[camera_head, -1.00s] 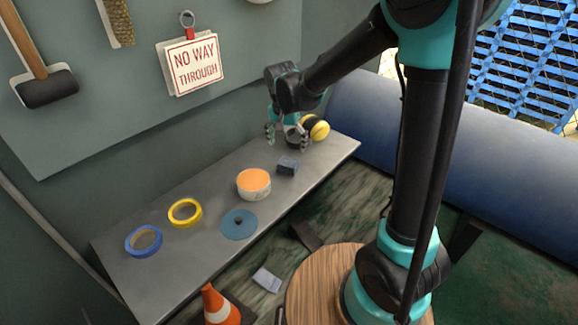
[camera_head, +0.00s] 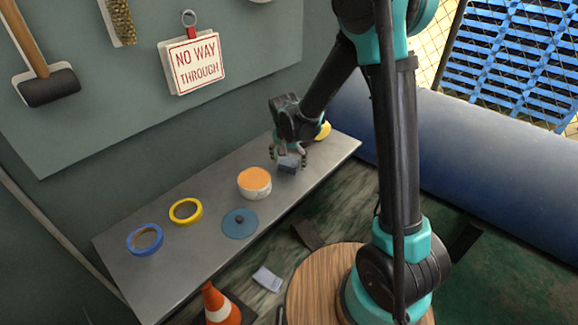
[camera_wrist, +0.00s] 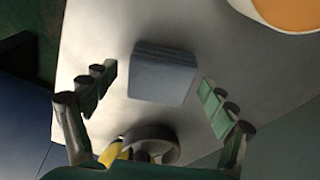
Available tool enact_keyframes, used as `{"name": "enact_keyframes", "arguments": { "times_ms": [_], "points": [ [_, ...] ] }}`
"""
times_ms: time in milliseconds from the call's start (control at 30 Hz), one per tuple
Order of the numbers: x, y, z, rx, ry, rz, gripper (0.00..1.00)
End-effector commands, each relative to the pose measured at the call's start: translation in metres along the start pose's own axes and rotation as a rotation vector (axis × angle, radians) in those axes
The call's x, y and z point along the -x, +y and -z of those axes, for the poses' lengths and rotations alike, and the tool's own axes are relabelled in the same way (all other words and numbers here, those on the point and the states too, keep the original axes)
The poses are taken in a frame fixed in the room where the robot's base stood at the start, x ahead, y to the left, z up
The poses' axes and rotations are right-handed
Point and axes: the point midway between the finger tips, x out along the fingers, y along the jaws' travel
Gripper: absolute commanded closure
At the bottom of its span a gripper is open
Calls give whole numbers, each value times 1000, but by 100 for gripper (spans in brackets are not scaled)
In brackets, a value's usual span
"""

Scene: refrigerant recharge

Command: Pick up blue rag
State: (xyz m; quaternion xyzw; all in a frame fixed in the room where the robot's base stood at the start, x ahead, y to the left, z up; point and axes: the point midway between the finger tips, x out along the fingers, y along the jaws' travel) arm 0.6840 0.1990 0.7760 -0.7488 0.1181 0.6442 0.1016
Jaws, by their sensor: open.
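The blue rag (camera_head: 289,166) is a small folded dark-blue block on the grey metal shelf. In the wrist view the rag (camera_wrist: 163,73) lies between my fingers, a little beyond their tips, touching neither. My gripper (camera_head: 288,158) is open and empty, just above and behind the rag in the head view. Its two spread fingers also show in the wrist view (camera_wrist: 158,82). Part of the rag is hidden by the gripper in the head view.
An orange-topped white roll (camera_head: 254,183) stands left of the rag on the shelf (camera_head: 180,260). A blue disc (camera_head: 240,224), a yellow tape roll (camera_head: 185,211) and a blue tape roll (camera_head: 145,240) lie farther left. A yellow-and-dark object (camera_head: 323,131) sits behind the gripper.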

Motion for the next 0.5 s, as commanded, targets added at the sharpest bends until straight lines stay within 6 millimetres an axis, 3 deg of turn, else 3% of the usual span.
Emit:
{"name": "enact_keyframes", "arguments": {
  "times_ms": [167,500],
  "points": [
    [0,0,0,0,0,0,16],
    [0,0,0,0,0,0,58]
  ]
}}
